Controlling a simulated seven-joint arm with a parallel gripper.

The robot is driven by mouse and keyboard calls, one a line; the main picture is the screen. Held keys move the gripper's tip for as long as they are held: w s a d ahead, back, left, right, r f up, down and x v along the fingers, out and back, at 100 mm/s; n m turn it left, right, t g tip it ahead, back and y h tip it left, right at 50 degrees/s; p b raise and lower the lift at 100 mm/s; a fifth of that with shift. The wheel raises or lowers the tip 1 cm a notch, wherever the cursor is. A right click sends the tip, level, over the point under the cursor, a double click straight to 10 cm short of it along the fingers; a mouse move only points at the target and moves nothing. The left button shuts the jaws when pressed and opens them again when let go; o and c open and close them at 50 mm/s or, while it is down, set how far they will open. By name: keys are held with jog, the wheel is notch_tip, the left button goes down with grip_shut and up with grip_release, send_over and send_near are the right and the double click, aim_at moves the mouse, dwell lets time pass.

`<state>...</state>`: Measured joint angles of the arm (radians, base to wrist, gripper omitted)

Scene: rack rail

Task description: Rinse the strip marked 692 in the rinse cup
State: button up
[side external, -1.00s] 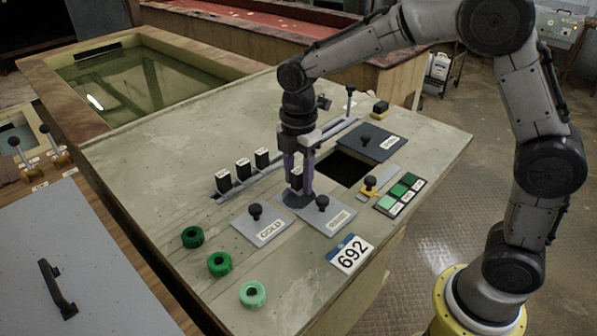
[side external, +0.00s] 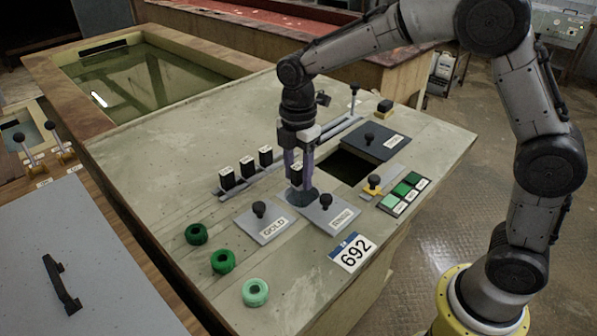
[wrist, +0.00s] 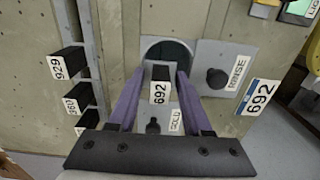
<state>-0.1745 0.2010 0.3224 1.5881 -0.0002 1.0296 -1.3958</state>
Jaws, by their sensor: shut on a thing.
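My gripper (side external: 300,184) is shut on a black strip whose white label reads 692 (wrist: 160,88). In the wrist view the strip is held between the two purple fingers (wrist: 155,100). A round dark opening (wrist: 166,50), which appears to be the rinse cup, lies right behind it. In the side view the fingers are directly over this opening (side external: 302,198). The strip seems to be above the rim, but its lower end is partly hidden by the fingers. The lid marked RINSE (side external: 329,214) lies flat beside the opening, which is uncovered.
A lid marked GOLD (side external: 264,222) lies to the left. Several other black strips (side external: 247,167) stand along a rail. A dark square opening (side external: 347,166) with a dark lid (side external: 371,141) is at the right. Green rings (side external: 223,261) and a 692 card (side external: 352,253) lie in front.

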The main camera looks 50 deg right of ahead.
jog(key=shift+s, duration=0.15)
jog(key=shift+s, duration=1.05)
jog(key=shift+w, duration=0.1)
jog(key=shift+w, duration=1.15)
jog(key=shift+r, duration=0.1)
dwell(0.9)
notch_tip(320, 180, up, 10)
jog(key=s, duration=0.1)
jog(key=shift+s+r, duration=0.15)
dwell(0.6)
dwell(3.2)
